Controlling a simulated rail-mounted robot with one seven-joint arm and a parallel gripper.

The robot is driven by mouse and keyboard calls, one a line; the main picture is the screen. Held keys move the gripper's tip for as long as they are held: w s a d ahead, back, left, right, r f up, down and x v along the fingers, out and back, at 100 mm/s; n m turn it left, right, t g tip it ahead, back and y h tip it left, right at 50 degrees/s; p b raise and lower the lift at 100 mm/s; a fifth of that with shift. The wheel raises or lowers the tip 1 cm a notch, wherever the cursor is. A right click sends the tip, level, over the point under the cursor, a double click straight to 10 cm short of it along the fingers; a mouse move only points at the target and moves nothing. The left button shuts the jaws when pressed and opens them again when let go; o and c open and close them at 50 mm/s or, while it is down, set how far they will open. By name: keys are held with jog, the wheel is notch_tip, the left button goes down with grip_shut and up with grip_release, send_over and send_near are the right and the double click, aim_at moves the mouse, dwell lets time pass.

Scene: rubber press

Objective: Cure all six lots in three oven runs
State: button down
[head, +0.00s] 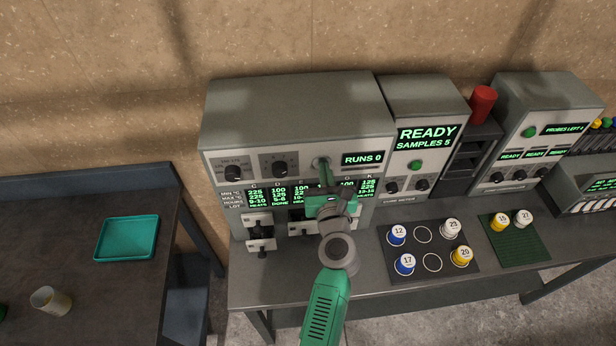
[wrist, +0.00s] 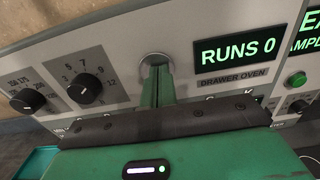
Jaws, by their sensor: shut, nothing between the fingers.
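The drawer oven (head: 290,110) stands on the bench, its display reading RUNS 0. My gripper (head: 325,172) is shut and empty, fingertips at a round fitting (wrist: 155,62) left of that display; I cannot tell whether they touch it. A left drawer front (head: 260,230) shows; my arm hides part of the lower front. On the dark mat (head: 428,282) stand blue-sided 12 (head: 396,235) and 17 (head: 405,265), white 23 (head: 450,229) and yellow 20 (head: 462,257). On the green mat (head: 520,248) stand yellow 19 (head: 499,223) and white 21 (head: 522,219).
Two black knobs (head: 234,173) sit on the oven's upper left. A cure meter (head: 425,110) reads READY, SAMPLES 5. A probe unit (head: 545,100) stands further right. On the left table are a teal tray (head: 127,238) and a pale cup (head: 50,301).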

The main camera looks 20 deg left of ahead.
jog(key=shift+s+a, duration=0.1)
jog(key=p+v, duration=0.2)
jog(key=v, duration=1.2)
jog(key=shift+d, duration=0.2)
